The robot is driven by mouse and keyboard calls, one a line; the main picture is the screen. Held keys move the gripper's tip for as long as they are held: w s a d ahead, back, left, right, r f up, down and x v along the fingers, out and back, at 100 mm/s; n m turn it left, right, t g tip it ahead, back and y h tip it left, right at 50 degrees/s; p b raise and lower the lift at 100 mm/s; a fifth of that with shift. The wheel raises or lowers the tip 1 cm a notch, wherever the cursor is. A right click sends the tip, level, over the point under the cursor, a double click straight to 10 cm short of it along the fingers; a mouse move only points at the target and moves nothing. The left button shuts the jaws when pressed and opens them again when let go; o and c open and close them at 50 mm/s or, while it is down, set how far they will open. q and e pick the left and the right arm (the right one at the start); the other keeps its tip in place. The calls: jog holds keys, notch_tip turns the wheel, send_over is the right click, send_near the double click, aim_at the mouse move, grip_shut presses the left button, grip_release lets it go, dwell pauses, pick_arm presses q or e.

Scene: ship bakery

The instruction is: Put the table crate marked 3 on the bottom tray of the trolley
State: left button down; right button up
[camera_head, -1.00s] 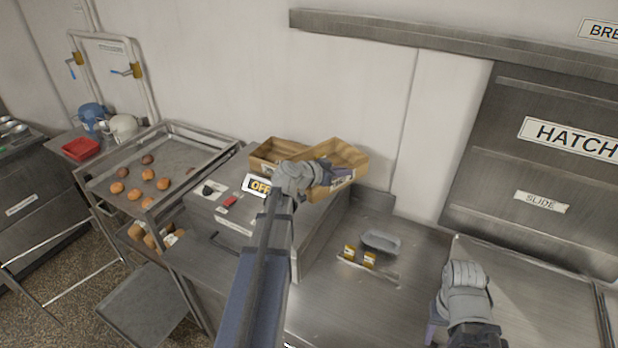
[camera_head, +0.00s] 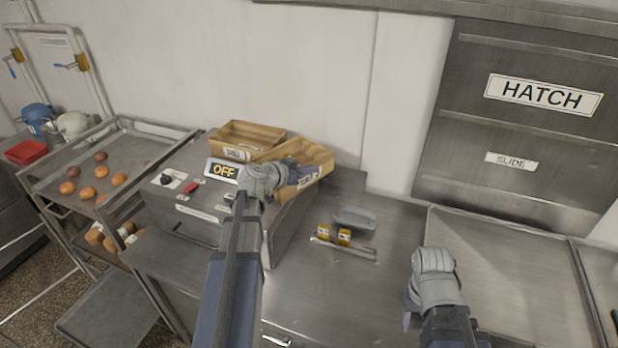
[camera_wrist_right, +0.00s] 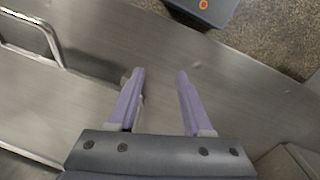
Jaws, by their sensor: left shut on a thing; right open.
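Two tan open crates sit at the back of the steel machine top. The rear crate (camera_head: 232,153) bears a small label that I cannot read. The front right crate (camera_head: 318,160) sits at an angle against it, its label partly covered by my fingers. My left gripper (camera_head: 298,174) is shut on the near wall of this front crate. I cannot tell whether that crate is lifted. The trolley (camera_head: 48,200) stands at the left; its bottom tray (camera_head: 105,310) looks bare where visible. My right gripper (camera_head: 408,305) is open and empty above the counter; its fingers show in the wrist view (camera_wrist_right: 158,85).
The trolley's top tray (camera_head: 150,150) holds several rolls, and loaves lie on the level below. The machine has an OFF sign (camera_head: 223,171). The counter's right part is clear.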

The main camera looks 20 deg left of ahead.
pick_arm(q)
jog(key=shift+f, duration=0.2)
pick_arm(e)
jog(key=shift+f, duration=0.2)
pick_arm(q)
jog(key=shift+f, duration=0.2)
jog(key=c, duration=1)
grip_release()
jog(key=shift+r, duration=0.2)
jog(key=shift+s+a+r+p, duration=0.1)
jog(key=shift+s+r+p, duration=0.1)
jog(key=shift+s+p, duration=0.15)
jog(key=p+v, duration=0.4)
jog(key=v, duration=0.7)
jog(key=shift+s, duration=0.15)
pick_arm(e)
notch_tip(320, 180, up, 4)
jog(key=shift+r, duration=0.25)
